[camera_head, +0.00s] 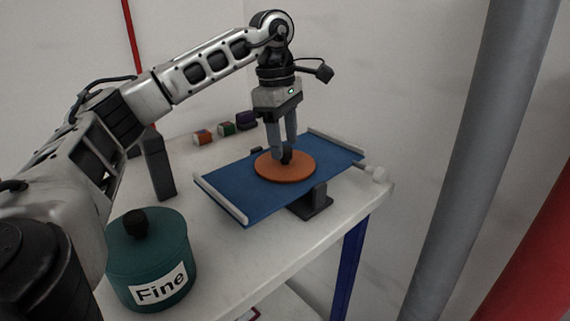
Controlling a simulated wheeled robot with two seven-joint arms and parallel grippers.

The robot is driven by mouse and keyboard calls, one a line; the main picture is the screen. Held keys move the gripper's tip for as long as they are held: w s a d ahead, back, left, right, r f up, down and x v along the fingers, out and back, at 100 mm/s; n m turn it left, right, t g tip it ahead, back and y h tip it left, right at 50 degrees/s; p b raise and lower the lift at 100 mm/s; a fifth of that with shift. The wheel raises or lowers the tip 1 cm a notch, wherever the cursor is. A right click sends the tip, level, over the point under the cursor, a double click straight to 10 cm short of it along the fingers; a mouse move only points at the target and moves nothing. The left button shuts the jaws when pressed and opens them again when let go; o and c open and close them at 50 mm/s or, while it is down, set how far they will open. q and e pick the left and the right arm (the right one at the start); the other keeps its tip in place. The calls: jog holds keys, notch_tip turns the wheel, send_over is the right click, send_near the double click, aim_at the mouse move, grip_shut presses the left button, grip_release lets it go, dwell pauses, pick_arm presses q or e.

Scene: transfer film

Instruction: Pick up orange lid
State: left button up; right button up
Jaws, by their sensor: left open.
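The orange lid (271,169) is a flat round disc with a dark knob (287,157) at its middle. It lies on a blue tray (238,199) with pale raised ends. My left gripper (284,156) points down over the lid, with its fingertips at the knob's height. The fingers are open and look to be around or right beside the knob; the exact contact is too small to tell. My right gripper is not in view.
A teal canister (150,262) labelled "Fine" with a black knob stands at the table's near left. Several small coloured rolls (226,129) lie behind the tray. A dark grey post (159,165) stands left of the tray. The white table (262,246) is bare in front.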

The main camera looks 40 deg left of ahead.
aim_at(285, 157)
pick_arm(q)
jog(key=shift+d+f, duration=0.15)
jog(key=shift+f, duration=1.15)
jog(key=c, duration=1.1)
jog(key=shift+o, duration=0.2)
